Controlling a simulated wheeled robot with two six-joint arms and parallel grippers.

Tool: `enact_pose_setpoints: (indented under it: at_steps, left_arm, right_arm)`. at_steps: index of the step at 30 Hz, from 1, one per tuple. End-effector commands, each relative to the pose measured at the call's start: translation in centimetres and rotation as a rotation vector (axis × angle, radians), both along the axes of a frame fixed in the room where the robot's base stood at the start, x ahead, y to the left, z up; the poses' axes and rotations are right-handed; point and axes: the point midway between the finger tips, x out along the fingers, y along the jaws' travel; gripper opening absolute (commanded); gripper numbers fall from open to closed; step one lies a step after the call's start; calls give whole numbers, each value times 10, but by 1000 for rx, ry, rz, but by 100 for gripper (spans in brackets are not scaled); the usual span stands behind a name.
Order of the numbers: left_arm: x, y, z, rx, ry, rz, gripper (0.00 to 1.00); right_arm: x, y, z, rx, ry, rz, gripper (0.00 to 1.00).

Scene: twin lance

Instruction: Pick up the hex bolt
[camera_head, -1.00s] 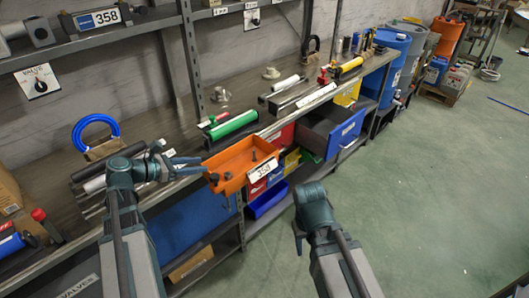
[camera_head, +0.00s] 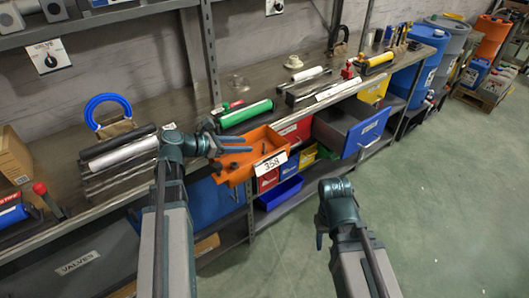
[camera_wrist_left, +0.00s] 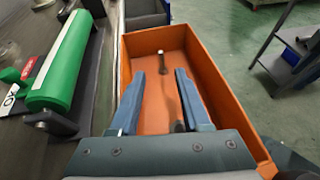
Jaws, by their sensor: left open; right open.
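An orange bin (camera_head: 238,178) with a label reading 358 sticks out from the shelf front. My left gripper (camera_head: 248,144) is open over it. In the left wrist view the open fingers (camera_wrist_left: 160,76) point into the bin. A small bolt-like piece (camera_wrist_left: 163,63) with a dark shaft lies on the bin floor just beyond the fingertips. A second dark piece (camera_wrist_left: 179,126) lies between the fingers near the right one, partly hidden. I cannot tell for certain which is the hex bolt. My right gripper (camera_head: 321,238) is open and empty in front of the shelf, away from the bin.
A green cylinder (camera_head: 246,113) lies on the bench behind the bin; it also shows in the left wrist view (camera_wrist_left: 62,62). A grey drawer with a blue front (camera_head: 366,132) stands open right of the bin. The floor (camera_head: 445,215) at the right is clear.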

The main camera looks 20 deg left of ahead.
Motion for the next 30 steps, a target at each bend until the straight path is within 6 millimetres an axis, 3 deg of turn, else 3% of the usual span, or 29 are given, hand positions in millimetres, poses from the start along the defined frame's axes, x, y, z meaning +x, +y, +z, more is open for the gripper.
enact_pose_setpoints:
  at_steps: [5, 15, 24, 30]
  left_arm:
    - [13, -13, -9, 0, 0, -1, 47]
    - [17, -19, -12, 0, 0, -1, 47]
    - [41, -47, -29, -1, -1, -2, 47]
    - [46, -52, -29, -1, -1, 0, 47]
  right_arm:
    - [0, 0, -9, 0, 0, 0, 50]
    - [0, 0, -12, 0, 0, 0, 50]
    - [0, 0, -29, 0, 0, 0, 50]
    - [0, 0, -29, 0, 0, 0, 50]
